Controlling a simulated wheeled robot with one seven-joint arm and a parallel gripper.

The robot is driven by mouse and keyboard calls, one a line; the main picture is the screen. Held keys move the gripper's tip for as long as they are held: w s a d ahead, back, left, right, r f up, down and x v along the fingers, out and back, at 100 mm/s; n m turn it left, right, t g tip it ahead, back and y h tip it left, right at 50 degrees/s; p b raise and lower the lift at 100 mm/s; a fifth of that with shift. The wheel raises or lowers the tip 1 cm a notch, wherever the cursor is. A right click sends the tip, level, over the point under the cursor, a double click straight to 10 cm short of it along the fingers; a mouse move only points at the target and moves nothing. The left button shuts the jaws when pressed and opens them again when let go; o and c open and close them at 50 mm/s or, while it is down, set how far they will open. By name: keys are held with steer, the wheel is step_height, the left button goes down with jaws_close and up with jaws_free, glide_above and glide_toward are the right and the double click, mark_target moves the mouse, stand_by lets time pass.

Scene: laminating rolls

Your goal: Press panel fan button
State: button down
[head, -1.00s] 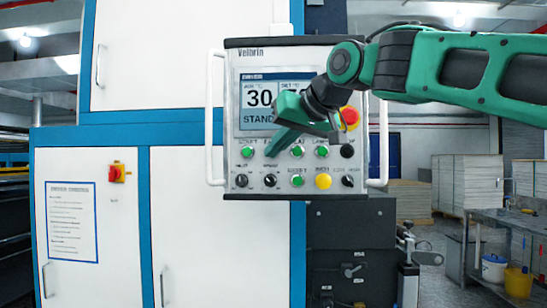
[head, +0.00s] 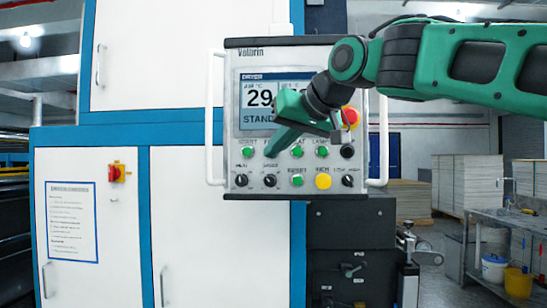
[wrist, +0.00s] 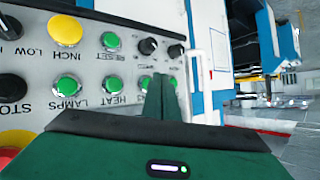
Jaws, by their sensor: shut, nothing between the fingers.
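The control panel (head: 262,190) hangs in front of the white cabinet, with a row of green buttons under its screen. My gripper (head: 270,153) is shut and empty, its fingertips right in front of the fan button's place in that row. In the head view the fingers cover that button and most of its label. In the wrist view the panel is upside down; the fan button (wrist: 144,82) shows partly at the left edge of my fingers, beside the heat button (wrist: 113,84). The start button (head: 247,152) is just left of the fingertips. I cannot tell whether the fingertips touch the panel.
Close by are the lamps button (head: 321,152), black knobs (head: 241,180), a yellow inch button (head: 323,181) and a red emergency stop (head: 350,117). White handles (head: 211,120) flank the panel. The screen (head: 258,100) reads 29 and "STAND", partly covered.

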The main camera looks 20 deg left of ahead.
steer(key=shift+s+d, duration=0.2)
steer(key=shift+s, duration=0.6)
steer(key=shift+s+d, duration=0.2)
steer(key=shift+s, duration=0.65)
steer(key=shift+s+d, duration=0.2)
steer(key=shift+s, duration=0.6)
steer(key=w+d+f+m+h, duration=0.3)
steer(key=d+f, duration=0.6)
steer(key=d, duration=0.5)
steer(key=w+d+f+m+h, duration=0.2)
steer(key=w+d+f+h, duration=0.15)
steer(key=d+f, duration=0.85)
steer(key=s+d+f+m+g+h, duration=0.15)
steer(key=s+d+f, duration=0.25)
steer(key=d, duration=0.6)
steer(key=s+d+f+m+g+h, duration=0.1)
steer(key=s+d+f+m, duration=0.15)
steer(key=d+f, duration=0.45)
steer(key=s+d+f+m+g, duration=0.1)
steer(key=s+d+f, duration=0.4)
steer(key=s, duration=0.3)
steer(key=s+d+f+m+g, duration=0.2)
steer(key=s+d+f, duration=0.3)
steer(key=s, duration=0.4)
steer(key=s+d+f+m+g, duration=0.2)
steer(key=s+d+f, duration=0.3)
steer(key=s, duration=0.3)
steer(key=shift+s, duration=0.25)
